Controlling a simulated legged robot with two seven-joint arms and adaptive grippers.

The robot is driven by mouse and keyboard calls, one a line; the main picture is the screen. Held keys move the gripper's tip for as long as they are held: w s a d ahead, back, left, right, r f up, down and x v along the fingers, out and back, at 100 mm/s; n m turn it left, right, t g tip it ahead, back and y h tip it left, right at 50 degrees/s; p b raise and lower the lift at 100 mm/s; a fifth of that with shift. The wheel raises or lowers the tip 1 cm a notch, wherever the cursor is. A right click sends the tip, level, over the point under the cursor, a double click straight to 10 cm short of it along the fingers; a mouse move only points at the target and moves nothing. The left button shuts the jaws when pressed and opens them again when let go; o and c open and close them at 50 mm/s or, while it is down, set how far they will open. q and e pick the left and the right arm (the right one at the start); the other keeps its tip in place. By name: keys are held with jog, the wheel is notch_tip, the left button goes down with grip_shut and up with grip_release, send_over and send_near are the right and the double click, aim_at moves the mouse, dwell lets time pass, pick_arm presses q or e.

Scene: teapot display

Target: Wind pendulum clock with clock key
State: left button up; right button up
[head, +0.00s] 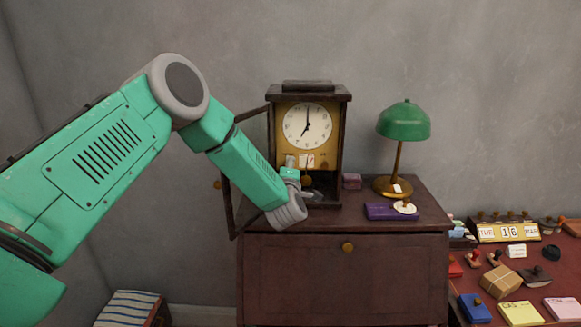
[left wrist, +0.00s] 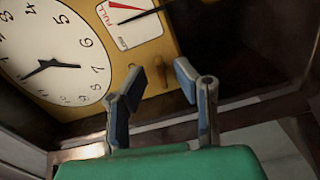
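The pendulum clock (head: 345,150) stands upright on the dark cabinet, its glass door open to the left. Its white dial (head: 307,126) and the small FULL/LOW gauge (head: 309,160) also show in the left wrist view, as a tilted dial (left wrist: 45,60) and gauge (left wrist: 130,22). My left gripper (head: 291,160) is inside the doorway, in front of the lower left part of the clock. Its fingers (left wrist: 158,82) are apart. A small brass piece (left wrist: 165,77) shows between or behind them; I cannot tell whether it is the key. My right gripper is not in view.
The open door (head: 231,205) hangs left of my forearm. A lower red table at right holds stamps, pads and a calendar (head: 503,232).

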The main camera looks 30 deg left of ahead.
pick_arm(q)
grip_shut()
